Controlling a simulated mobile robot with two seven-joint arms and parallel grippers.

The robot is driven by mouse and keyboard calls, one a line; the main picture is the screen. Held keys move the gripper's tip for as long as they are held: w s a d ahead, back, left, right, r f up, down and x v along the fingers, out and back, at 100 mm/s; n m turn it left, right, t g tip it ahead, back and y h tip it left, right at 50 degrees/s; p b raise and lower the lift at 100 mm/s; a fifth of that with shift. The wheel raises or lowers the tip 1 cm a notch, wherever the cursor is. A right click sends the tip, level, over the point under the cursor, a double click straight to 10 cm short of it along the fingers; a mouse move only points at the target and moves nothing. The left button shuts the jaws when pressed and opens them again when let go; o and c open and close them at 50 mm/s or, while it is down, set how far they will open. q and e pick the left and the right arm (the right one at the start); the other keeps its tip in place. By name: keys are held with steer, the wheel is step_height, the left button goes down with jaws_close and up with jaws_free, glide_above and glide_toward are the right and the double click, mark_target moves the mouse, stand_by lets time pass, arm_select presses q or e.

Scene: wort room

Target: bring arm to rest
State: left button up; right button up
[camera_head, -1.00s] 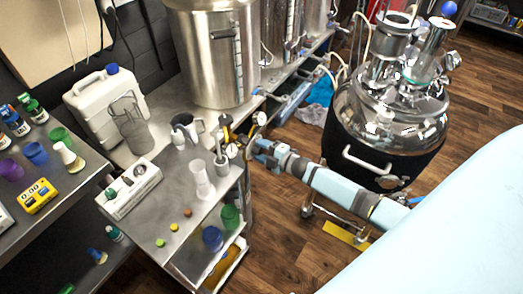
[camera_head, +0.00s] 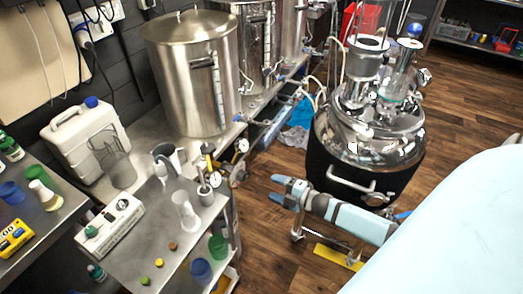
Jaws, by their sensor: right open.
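My right gripper (camera_head: 283,191) is in the middle of the head view, at the end of my light blue and grey arm (camera_head: 345,217), which comes in from the right. Its two blue-tipped fingers are apart, with nothing between them. It hangs over the wooden floor, between the steel table (camera_head: 150,205) and the steel tank with a black jacket (camera_head: 345,165). The gripper is apart from the table's right edge. My left gripper is not in view.
The tank stands right behind my arm. Wooden floor (camera_head: 262,240) is clear below the gripper.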

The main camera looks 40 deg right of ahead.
steer(key=shift+v, duration=1.05)
steer(key=s+a+r+m+g+h+p, duration=0.1)
steer(key=s+a+r+m+g+p, duration=0.1)
steer(key=s+a+m, duration=0.5)
steer(key=s+a+r+m+g+h+p, duration=0.2)
steer(key=s+a+r+m+p, duration=0.3)
steer(key=a, duration=1)
steer(key=s+m+p, duration=0.2)
steer(key=m, duration=0.1)
steer(key=shift+s+a+r+m+g+h, duration=0.15)
steer(key=shift+s+r+m+g+h, duration=0.15)
steer(key=shift+s+r+m+g, duration=0.1)
